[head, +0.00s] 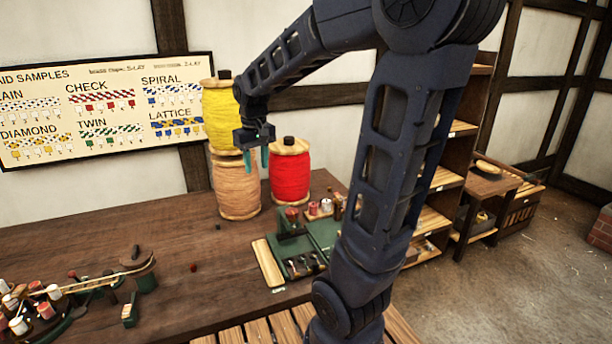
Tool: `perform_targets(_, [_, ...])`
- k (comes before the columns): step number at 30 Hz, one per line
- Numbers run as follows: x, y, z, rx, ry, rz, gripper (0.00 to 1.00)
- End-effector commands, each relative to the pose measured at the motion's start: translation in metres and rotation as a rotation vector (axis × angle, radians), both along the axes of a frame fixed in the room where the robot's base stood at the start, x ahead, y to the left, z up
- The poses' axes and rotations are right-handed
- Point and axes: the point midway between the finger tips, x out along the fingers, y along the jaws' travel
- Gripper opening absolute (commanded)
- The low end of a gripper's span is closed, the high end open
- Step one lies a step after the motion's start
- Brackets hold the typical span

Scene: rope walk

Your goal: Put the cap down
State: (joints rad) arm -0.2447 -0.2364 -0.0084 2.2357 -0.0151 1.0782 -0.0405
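My gripper (256,160) hangs above the workbench, in front of the yellow and tan spools and left of the red spool. Its two teal fingers point down and stand apart, with nothing visible between them. I cannot tell for sure which thing is the cap. A small dark red piece (193,267) lies alone on the bench, below and left of my gripper. A reddish-brown round top (292,213) sits on a green device (290,228) at the bench's right part.
A yellow spool (219,120) is stacked on a tan spool (236,187); a red spool (290,177) stands beside them. A green tray (322,232) holds small tools. A braiding stand with bobbins (45,310) fills the left front. The bench's middle (150,235) is mostly clear.

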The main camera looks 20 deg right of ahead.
Motion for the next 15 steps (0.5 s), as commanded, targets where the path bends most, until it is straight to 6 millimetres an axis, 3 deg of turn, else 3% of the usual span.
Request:
perform_targets(7, [-0.053,-0.041,0.017,0.03,-0.116,-0.098,0.38])
perform_targets(15, [-0.11,-0.073,0.018,0.051,-0.236,-0.198,0.38])
